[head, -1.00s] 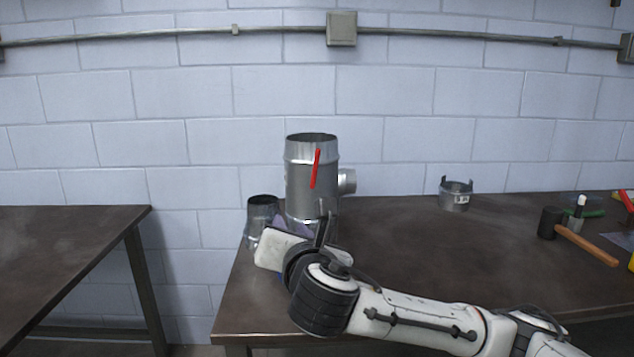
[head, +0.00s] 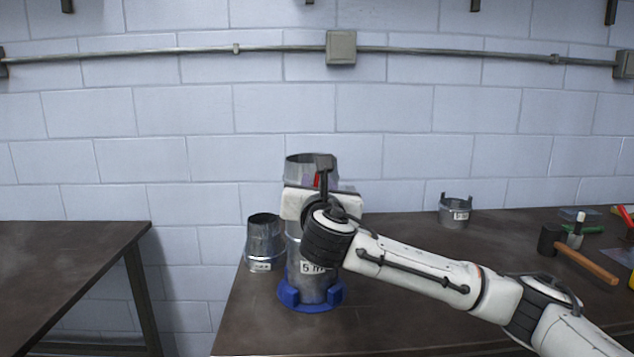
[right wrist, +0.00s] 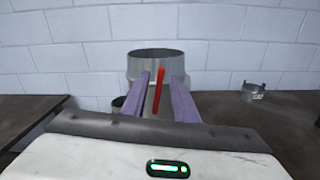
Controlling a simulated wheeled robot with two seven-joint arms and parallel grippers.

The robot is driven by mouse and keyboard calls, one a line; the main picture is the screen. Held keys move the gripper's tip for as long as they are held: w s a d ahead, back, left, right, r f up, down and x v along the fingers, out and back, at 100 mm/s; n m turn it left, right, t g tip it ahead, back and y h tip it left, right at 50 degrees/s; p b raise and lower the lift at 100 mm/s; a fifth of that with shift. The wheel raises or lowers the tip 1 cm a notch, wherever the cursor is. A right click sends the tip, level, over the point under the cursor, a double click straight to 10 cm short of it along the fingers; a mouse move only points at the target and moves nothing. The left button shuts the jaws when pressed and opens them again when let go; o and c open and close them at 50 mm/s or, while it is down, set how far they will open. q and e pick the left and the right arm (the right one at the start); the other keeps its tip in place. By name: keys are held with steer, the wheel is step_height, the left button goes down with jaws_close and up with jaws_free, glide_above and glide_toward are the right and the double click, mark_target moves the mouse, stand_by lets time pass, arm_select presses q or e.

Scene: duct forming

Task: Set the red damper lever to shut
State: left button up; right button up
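The grey metal duct (head: 300,164) stands upright in a blue ring-shaped base (head: 312,306) near the table's left end. The red damper lever (right wrist: 158,92) is on the duct's front, nearly upright, its top leaning slightly right. In the head view, only a bit of the lever (head: 317,181) shows behind my right gripper (head: 321,190). In the right wrist view, my right gripper (right wrist: 163,80) is open, with one purple finger on each side of the lever and gaps between. I cannot tell whether the fingertips reach around it. My left gripper is not in view.
A smaller metal duct piece (head: 264,241) stands just left of the duct. A metal collar (head: 455,211) and a hammer (head: 577,250) lie to the right on the brown table (head: 420,300). Another table (head: 70,265) is at the left, across a gap.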

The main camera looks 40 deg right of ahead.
steer(key=shift+w, duration=0.2)
steer(key=shift+c, duration=0.6)
jaws_close()
steer(key=shift+d, duration=0.1)
stand_by(0.7)
